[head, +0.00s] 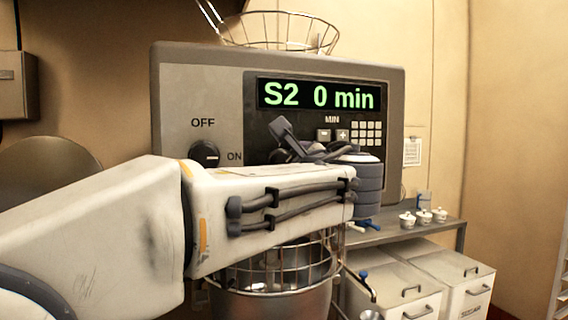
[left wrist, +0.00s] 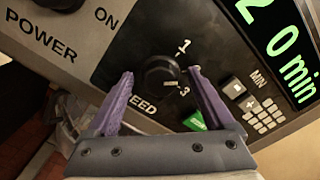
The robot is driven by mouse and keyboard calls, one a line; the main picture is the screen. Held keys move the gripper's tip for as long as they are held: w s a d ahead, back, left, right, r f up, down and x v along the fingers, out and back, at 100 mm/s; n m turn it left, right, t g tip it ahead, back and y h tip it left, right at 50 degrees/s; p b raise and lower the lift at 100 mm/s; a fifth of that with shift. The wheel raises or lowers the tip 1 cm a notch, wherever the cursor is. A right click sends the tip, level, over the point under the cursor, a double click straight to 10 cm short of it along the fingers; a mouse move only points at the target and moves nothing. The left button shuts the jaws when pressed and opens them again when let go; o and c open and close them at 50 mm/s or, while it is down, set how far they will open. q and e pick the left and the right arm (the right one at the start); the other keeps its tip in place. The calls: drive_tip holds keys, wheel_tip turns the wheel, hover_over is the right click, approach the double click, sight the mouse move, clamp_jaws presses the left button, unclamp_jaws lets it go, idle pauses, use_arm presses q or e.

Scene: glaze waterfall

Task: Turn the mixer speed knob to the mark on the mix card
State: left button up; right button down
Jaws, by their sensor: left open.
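The round black speed knob (left wrist: 162,74) sits on the dark panel in the left wrist view, with 1 and 3 printed to its right. A pale pointer line on it faces right and slightly down. My left gripper (left wrist: 160,72) is open, with one purple finger on each side of the knob and gaps showing. In the head view my left arm and gripper hide the knob. The mixer display (head: 318,96) reads "S2 0 min". A small paper card (head: 412,152) hangs on the wall at right, too small to read. My right gripper is not in view.
The power knob (head: 205,154) is left of the display, between OFF and ON. A green button (left wrist: 195,120) is partly hidden by my right-hand finger. A wire guard and bowl (head: 272,298) stand below. Small white pots (head: 407,219) stand on a shelf at right.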

use_arm(q)
drive_tip(key=b+v, duration=0.2)
drive_tip(key=v, duration=0.8)
drive_tip(key=s+a+f+n+g+h+p, duration=0.1)
drive_tip(key=s+a+f+n+g, duration=0.2)
drive_tip(key=f, duration=0.7)
drive_tip(key=a+f+g+h+p, duration=0.15)
drive_tip(key=f+g, duration=0.25)
drive_tip(key=f, duration=0.6)
drive_tip(key=s+a+f+n+g+h+p, duration=0.1)
drive_tip(key=s+f+n+g+h, duration=0.1)
drive_tip(key=s+f+n+g, duration=0.3)
drive_tip(key=s+a+f+n+g+h+p, duration=0.1)
drive_tip(key=s+f+n+g, duration=0.4)
drive_tip(key=s+f, duration=0.8)
drive_tip(key=s+a+n+h, duration=0.1)
drive_tip(key=s+n, duration=0.1)
drive_tip(key=n, duration=0.1)
drive_tip(key=shift+a, duration=0.3)
